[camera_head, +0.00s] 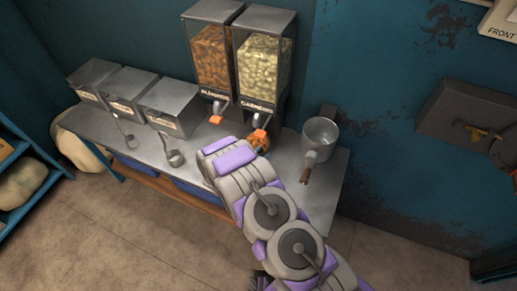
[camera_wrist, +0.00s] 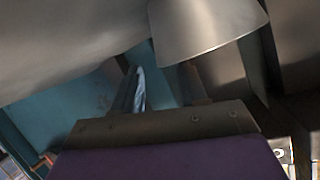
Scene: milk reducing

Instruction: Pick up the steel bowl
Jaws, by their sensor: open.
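In the head view, a round steel vessel (camera_head: 320,133) with a brown-tipped handle stands on the right end of the metal table. No separate steel bowl shows clearly there. In the wrist view, a tapered, smooth steel shape (camera_wrist: 208,30) that looks like a bowl hangs into the top of the picture, just beyond the fingers. My gripper (camera_wrist: 168,85) is open, its two fingers apart, with nothing visible between them. I cannot tell whether the right finger touches the steel shape. In the head view, my arm hides the fingers, which are over the table near the dispensers.
Two clear dispensers, one with brown nuts (camera_head: 211,55) and one with pale nuts (camera_head: 262,62), stand at the back of the table (camera_head: 150,146). Several steel bins (camera_head: 172,105) and two ladles (camera_head: 174,157) are to the left. The floor (camera_head: 120,240) in front is clear.

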